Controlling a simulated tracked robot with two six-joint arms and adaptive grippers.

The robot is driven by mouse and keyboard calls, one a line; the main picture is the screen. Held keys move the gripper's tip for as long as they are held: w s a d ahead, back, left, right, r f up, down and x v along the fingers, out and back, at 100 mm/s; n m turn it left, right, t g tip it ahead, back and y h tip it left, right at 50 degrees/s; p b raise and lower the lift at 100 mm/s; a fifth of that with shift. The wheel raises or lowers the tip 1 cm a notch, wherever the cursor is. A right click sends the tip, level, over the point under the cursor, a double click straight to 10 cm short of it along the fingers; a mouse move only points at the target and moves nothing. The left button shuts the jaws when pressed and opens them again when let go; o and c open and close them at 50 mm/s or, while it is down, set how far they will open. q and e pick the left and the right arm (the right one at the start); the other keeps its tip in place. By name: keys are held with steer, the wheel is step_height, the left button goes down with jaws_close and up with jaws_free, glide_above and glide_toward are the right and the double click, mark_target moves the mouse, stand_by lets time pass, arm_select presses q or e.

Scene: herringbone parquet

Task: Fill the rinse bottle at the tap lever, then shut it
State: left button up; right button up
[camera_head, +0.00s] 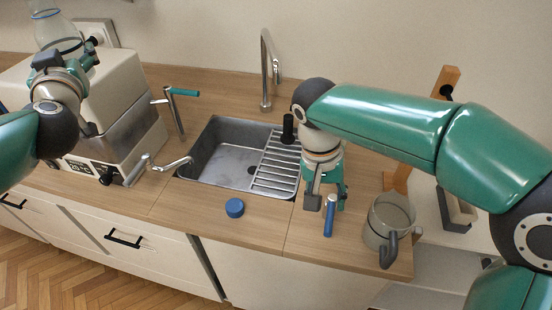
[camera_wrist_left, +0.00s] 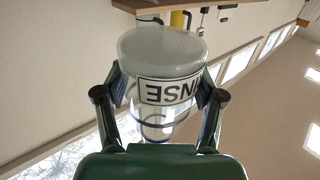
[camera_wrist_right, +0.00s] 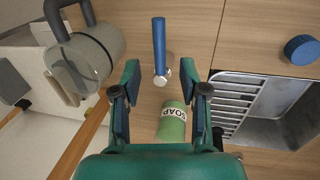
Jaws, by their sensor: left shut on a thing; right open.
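The clear rinse bottle (camera_head: 58,33) is held high at the upper left, mouth up, with a blue ring at its neck. My left gripper (camera_head: 68,66) is shut on it; in the left wrist view the labelled bottle (camera_wrist_left: 152,52) sits between the fingers. My right gripper (camera_head: 326,194) is open above the counter right of the sink. A blue-handled lever (camera_head: 329,216) stands just in front of it; the lever (camera_wrist_right: 159,48) shows beyond the fingertips. The tap (camera_head: 265,70) rises behind the sink. A blue cap (camera_head: 235,208) lies on the front counter.
The sink (camera_head: 205,150) has a slatted rack on its right. A green soap container (camera_wrist_right: 172,124) is below my right gripper. A glass jug (camera_head: 391,214) stands at the right counter end. A machine (camera_head: 112,88) with a crank (camera_head: 165,166) is at left, beside a teal-handled lever (camera_head: 183,92).

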mark_target(329, 220)
steer(key=f, duration=0.3)
steer(key=d+f, duration=0.1)
steer(key=f, duration=0.2)
steer(key=shift+s+d+f, duration=0.15)
steer(key=shift+s+f, duration=0.05)
jaws_close()
